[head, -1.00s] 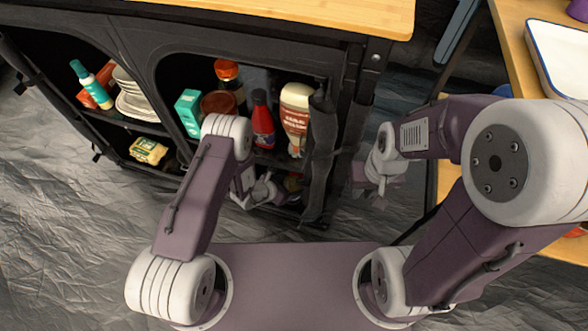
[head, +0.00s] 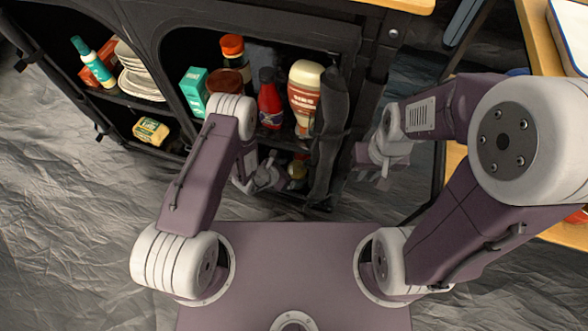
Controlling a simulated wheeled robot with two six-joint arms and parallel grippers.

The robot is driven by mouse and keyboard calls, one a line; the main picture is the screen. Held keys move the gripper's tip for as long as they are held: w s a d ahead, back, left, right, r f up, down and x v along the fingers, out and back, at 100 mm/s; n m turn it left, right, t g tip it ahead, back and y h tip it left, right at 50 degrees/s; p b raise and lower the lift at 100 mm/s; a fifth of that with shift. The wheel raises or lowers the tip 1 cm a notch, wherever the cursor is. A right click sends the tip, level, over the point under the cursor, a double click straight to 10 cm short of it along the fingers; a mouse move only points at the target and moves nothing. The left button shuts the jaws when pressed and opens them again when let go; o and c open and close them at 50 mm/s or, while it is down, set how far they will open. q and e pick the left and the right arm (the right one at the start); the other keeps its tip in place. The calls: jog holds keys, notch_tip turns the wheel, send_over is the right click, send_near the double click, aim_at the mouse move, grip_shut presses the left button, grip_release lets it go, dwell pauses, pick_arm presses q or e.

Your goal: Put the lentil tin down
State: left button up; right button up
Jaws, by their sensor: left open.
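I cannot make out which thing is the lentil tin; no label for it can be read. My left gripper (head: 268,178) is open, low in the right-hand bay of the black fabric cabinet (head: 345,45), below the shelf with the bottles.
The shelf above holds a red bottle (head: 269,100), a white-capped sauce bottle (head: 304,95), an orange-lidded jar (head: 232,62) and a teal box (head: 193,90). The left bay holds plates (head: 138,80) and a yellow pack (head: 151,130). A wooden table (head: 545,50) stands right.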

pick_arm(q)
jog(key=p+v, duration=0.5)
jog(key=v, duration=0.5)
jog(key=shift+r, duration=0.3)
jog(key=shift+s+a, duration=0.1)
